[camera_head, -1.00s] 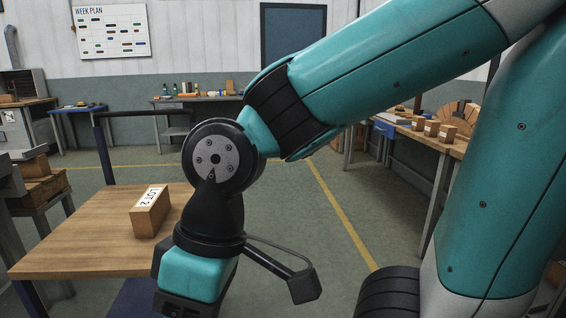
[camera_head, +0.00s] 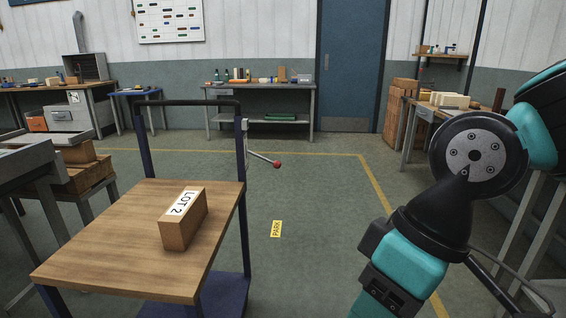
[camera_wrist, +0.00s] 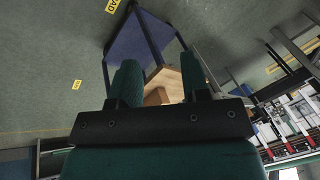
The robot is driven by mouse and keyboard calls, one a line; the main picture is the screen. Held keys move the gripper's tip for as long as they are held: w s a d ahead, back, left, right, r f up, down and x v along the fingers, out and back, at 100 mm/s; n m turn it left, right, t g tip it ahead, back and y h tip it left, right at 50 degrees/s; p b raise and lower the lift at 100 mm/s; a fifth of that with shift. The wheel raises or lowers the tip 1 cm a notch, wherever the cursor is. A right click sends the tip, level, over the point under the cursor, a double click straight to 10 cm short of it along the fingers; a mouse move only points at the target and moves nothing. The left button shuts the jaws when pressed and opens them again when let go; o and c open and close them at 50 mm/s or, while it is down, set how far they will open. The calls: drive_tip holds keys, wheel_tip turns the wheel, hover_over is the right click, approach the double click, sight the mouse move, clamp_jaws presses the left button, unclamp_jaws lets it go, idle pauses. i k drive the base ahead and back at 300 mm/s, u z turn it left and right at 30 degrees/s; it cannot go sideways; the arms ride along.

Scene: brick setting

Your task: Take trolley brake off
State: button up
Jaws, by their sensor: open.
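The trolley (camera_head: 110,235) stands at left in the head view, with a wooden top, blue posts and a black handle bar. Its brake lever (camera_head: 262,157) sticks out to the right from the right post and ends in a red knob (camera_head: 277,164). A brick block marked LOT 2 (camera_head: 183,228) rests on the top. My gripper (camera_wrist: 160,75) is open in the wrist view, with its two green fingers apart. Part of the trolley's wooden top shows between and beyond them. In the head view my wrist is right of the trolley, apart from the lever; the fingertips are out of frame.
A yellow PARK label (camera_head: 276,229) lies on the floor right of the trolley. Open floor lies beyond it. A bench (camera_head: 262,145) stands at the back wall, a workbench (camera_head: 432,112) at right. Stacked bricks (camera_head: 88,172) stand at left, close to the trolley.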

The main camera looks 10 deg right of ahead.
sight(277, 164)
drive_tip(key=i, duration=0.75)
drive_tip(key=u, duration=2.35)
drive_tip(key=k, duration=0.85)
drive_tip(key=z, duration=0.8)
